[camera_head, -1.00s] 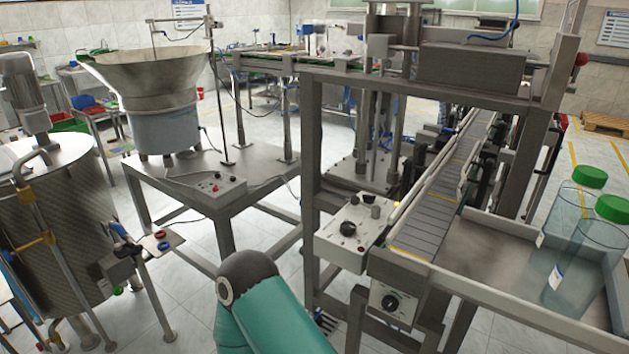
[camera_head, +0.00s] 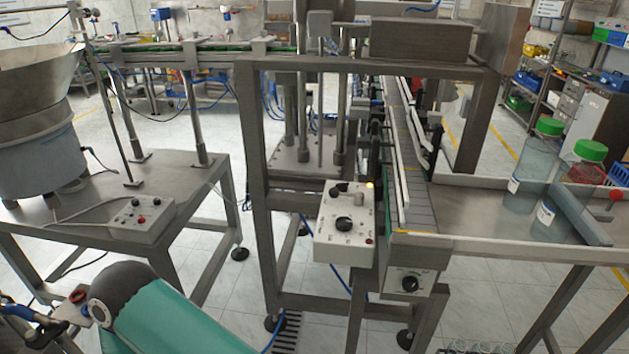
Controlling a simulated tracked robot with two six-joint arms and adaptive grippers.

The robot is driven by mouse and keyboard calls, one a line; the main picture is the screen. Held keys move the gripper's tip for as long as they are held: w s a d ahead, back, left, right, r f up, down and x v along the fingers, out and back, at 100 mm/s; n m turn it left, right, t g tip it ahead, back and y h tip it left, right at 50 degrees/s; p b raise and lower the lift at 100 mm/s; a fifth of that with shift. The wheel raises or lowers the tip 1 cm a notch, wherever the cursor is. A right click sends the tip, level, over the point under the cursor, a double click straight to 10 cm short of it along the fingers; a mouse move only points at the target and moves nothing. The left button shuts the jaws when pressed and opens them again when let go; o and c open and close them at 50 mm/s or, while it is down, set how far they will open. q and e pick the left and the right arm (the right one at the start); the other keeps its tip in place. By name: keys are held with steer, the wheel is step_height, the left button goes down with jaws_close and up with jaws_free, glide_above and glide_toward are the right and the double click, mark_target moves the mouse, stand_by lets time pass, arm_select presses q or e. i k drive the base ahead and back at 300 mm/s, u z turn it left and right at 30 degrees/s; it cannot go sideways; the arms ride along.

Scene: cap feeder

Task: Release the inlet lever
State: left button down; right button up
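A blue-ended, lever-like fitting (camera_head: 22,313) shows at the lower left edge, partly cut off by the frame.
A white control box (camera_head: 345,247) stands at the conveyor (camera_head: 415,200), with a dial box (camera_head: 408,283) below. Another control box (camera_head: 143,222) sits on the bowl feeder's table. Clear bottles with green caps (camera_head: 538,160) stand at the right. Tiled floor shows between the frames.

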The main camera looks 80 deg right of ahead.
mark_target(334, 191)
steer(key=u, duration=1.25)
steer(key=i, duration=0.15)
steer(key=z, duration=2.85)
steer(key=i, duration=0.25)
steer(key=z, duration=2.2)
steer(key=i, duration=0.6)
steer(key=u, duration=0.2)
steer(key=k, duration=0.55)
steer(key=z, duration=0.1)
